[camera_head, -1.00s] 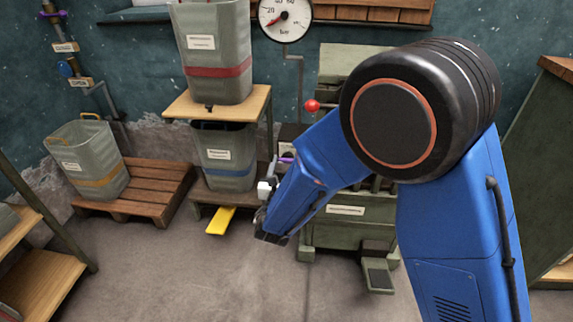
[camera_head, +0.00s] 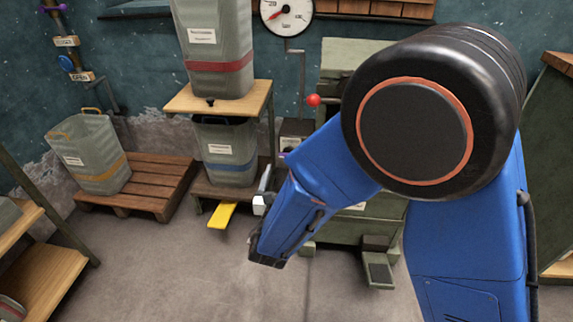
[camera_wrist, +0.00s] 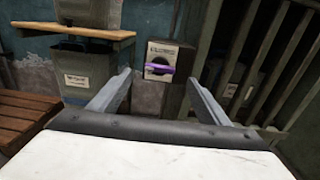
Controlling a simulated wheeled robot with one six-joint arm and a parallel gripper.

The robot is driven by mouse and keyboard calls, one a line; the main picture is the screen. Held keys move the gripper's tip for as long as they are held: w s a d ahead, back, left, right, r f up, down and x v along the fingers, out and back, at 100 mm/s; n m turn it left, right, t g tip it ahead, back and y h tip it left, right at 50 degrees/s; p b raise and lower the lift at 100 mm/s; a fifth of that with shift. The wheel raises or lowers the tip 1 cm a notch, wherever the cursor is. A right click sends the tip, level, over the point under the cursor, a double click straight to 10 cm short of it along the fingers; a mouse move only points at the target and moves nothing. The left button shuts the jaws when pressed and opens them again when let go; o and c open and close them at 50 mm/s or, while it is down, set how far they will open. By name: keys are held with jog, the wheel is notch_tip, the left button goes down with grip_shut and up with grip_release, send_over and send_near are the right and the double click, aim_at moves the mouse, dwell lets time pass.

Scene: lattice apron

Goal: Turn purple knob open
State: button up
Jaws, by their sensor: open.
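The purple knob (camera_wrist: 158,69) is a bar-shaped handle, roughly level, on a dark round mount on the front of a grey box (camera_wrist: 176,92) with a small label above it. In the head view the box (camera_head: 294,129) shows, but the knob is mostly hidden behind my arm. My gripper (camera_wrist: 158,77) is open and empty, with its two fingers spread left and right of the knob in the wrist view. The knob lies ahead of the fingertips, apart from them. In the head view my gripper (camera_head: 264,196) is partly seen at the end of the blue arm.
A wooden shelf (camera_head: 250,104) holds a grey bin (camera_head: 212,45), with another bin (camera_head: 228,165) below. A yellow pedal (camera_head: 222,215) juts out at floor level. A green machine (camera_head: 352,232) stands at right. Floor (camera_head: 185,265) in front is clear.

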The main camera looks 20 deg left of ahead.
jog(key=v, duration=0.9)
jog(key=shift+s, duration=0.4)
jog(key=shift+d, duration=0.1)
jog(key=w+d+r+m+g+h, duration=0.1)
jog(key=w+d+r+m+h, duration=0.2)
jog(key=d, duration=0.5)
jog(key=w+d+r+m+g+h, duration=0.1)
jog(key=w+d+m+h, duration=0.3)
jog(key=d, duration=0.5)
jog(key=w+d+r+m+g+h, duration=0.1)
jog(key=w+d+r+m+h, duration=0.15)
jog(key=d+m+h, duration=0.4)
jog(key=s+d+m+g, duration=0.1)
jog(key=d+m+g, duration=0.35)
jog(key=d, duration=0.95)
jog(key=s+d+m+g+y, duration=0.2)
jog(key=s+d+m+g, duration=0.65)
jog(key=d, duration=0.55)
jog(key=s+r+m+t+y, duration=0.3)
jog(key=s+m+y, duration=0.4)
jog(key=s+m, duration=0.4)
jog(key=shift+s+a+r+m, duration=0.25)
jog(key=shift+s+r+m, duration=0.1)
jog(key=shift+r+m, duration=0.35)
